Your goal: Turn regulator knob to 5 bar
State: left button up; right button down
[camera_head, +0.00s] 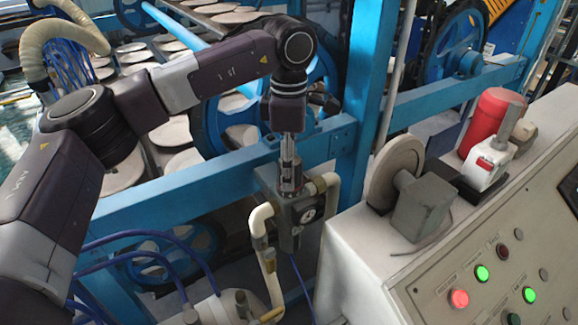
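The grey pressure regulator (291,229) is mounted below the blue frame, left of the control cabinet. Its small round gauge (308,214) faces me, but the reading is too small to make out. My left gripper (289,183) points straight down from above, with its fingers at the top of the regulator. The regulator knob is hidden by or between these fingers, so I cannot tell whether they touch it or are closed on it. My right gripper is not in view.
Cream pipes (265,250) join the regulator on both sides. A blue frame beam (200,178) and upright stand close behind my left gripper. At right, the cabinet (365,280) carries lit buttons, a grey motor box (422,205) and a red cylinder (490,122).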

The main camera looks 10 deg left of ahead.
pick_arm(q)
jog(key=shift+c, duration=1.3)
jog(key=shift+w, duration=0.1)
jog(key=shift+c, duration=2.5)
jog(key=shift+f, duration=0.1)
jog(key=shift+n+b, duration=0.6)
jog(key=shift+b, duration=0.05)
jog(key=shift+n+b, duration=0.7)
jog(key=shift+n, duration=0.2)
jog(key=shift+n+b, duration=0.45)
jog(key=shift+n, duration=0.75)
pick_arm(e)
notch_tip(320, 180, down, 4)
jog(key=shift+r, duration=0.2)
pick_arm(q)
jog(key=shift+r, duration=0.2)
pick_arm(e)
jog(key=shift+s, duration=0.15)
